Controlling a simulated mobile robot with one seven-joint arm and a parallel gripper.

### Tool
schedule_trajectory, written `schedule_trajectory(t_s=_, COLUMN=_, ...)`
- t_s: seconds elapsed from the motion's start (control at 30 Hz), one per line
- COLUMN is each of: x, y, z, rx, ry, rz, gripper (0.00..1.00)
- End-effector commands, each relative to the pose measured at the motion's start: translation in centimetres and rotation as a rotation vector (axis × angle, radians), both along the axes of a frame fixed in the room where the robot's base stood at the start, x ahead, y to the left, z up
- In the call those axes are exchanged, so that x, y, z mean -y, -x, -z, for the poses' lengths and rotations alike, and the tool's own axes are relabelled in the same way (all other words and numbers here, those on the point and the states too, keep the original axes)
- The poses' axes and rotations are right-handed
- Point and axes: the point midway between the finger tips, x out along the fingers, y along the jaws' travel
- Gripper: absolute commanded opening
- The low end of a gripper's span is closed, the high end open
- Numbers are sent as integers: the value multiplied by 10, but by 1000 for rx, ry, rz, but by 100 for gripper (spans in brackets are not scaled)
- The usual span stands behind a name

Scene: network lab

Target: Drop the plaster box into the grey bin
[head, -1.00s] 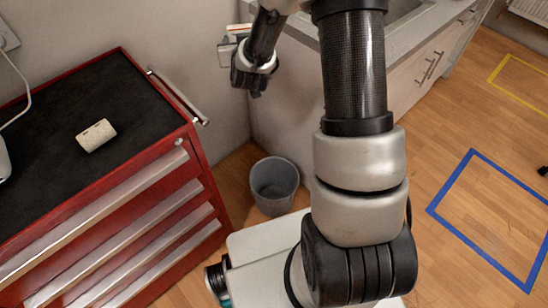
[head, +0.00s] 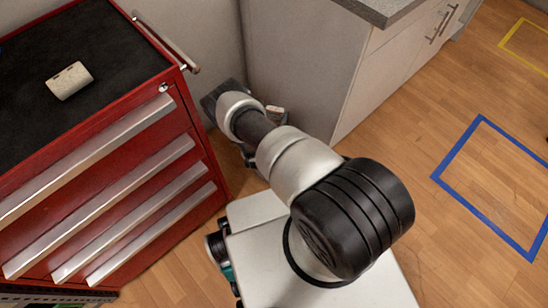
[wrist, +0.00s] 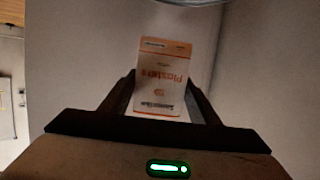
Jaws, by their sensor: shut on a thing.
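The plaster box (wrist: 164,62), white and orange with "Plasters" printed on it, stands between the two dark fingers of my gripper (wrist: 161,84) in the wrist view. The gripper is shut on it. In the head view my arm reaches down into the corner between the red cabinet and the white counter unit, and the gripper is mostly hidden behind it. The grey bin is hidden there behind my arm. A curved grey edge at the top of the wrist view may be its rim; I cannot tell for sure.
A white counter unit (head: 305,60) is behind my arm to the right. The wooden floor at the right is clear, with a blue taped outline (head: 480,180).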

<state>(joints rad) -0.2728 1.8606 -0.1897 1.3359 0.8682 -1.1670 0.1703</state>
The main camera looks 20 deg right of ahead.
Motion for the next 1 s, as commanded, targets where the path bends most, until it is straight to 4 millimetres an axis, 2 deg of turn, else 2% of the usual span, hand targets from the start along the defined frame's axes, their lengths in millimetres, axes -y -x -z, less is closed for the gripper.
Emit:
schedule_trajectory(t_s=0.03, x=1, y=7, z=15, rx=-3, ry=3, rz=-11, gripper=34)
schedule_trajectory(t_s=0.2, x=4, y=18, z=32, rx=0, ry=0, rz=-23, gripper=34)
schedule_trajectory(t_s=0.37, x=4, y=19, z=42, rx=0, ry=-1, rz=-24, gripper=34)
schedule_trajectory(t_s=0.7, x=4, y=20, z=81, rx=-1, ry=-1, rz=-24, gripper=34)
schedule_trajectory(t_s=0.83, x=4, y=19, z=90, rx=-1, ry=0, rz=-24, gripper=34)
schedule_trajectory(t_s=1.0, x=4, y=19, z=91, rx=-1, ry=-1, rz=-24, gripper=34)
